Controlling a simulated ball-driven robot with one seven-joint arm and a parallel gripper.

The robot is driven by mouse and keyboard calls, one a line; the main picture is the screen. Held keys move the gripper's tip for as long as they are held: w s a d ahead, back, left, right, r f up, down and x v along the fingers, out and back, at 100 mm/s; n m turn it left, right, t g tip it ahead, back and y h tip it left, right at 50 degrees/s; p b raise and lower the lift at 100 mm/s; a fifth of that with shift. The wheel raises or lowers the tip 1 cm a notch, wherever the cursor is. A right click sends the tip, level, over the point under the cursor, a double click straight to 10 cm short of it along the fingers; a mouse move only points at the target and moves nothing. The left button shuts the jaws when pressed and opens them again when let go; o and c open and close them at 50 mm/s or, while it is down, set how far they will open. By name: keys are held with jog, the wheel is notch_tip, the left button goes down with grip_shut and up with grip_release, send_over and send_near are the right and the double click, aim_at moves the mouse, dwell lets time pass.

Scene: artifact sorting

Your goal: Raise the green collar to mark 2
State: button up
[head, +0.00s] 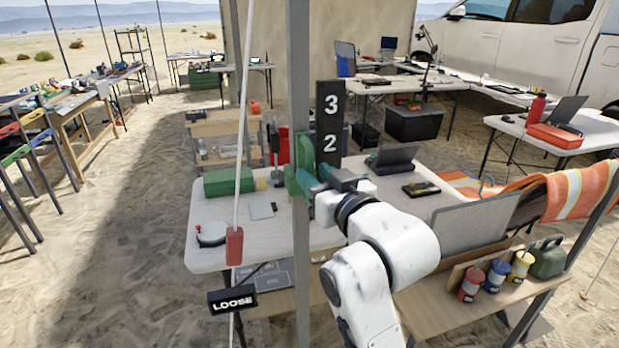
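The green collar (303,152) sits around the grey post (299,60). A black board (329,100) beside the post shows white marks 3 and 2; any lower mark is hidden. The collar's upper part is about level with mark 2 in this view, and its lower part is below it. My gripper (318,182) is at the collar's lower right, touching or very close to it. Its fingertips blend with the collar, so I cannot tell whether they are closed on it. A sign (232,301) reads LOOSE.
A white cord (242,110) with a red block (234,246) hangs left of the post. Behind stands a white table (205,235) with a green box (228,182). A wooden bench (450,318) with several cans is at lower right. Open sand lies left.

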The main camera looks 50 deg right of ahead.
aim_at(311, 171)
jog(key=shift+x, duration=1.6)
grip_shut()
jog(key=shift+r, duration=0.1)
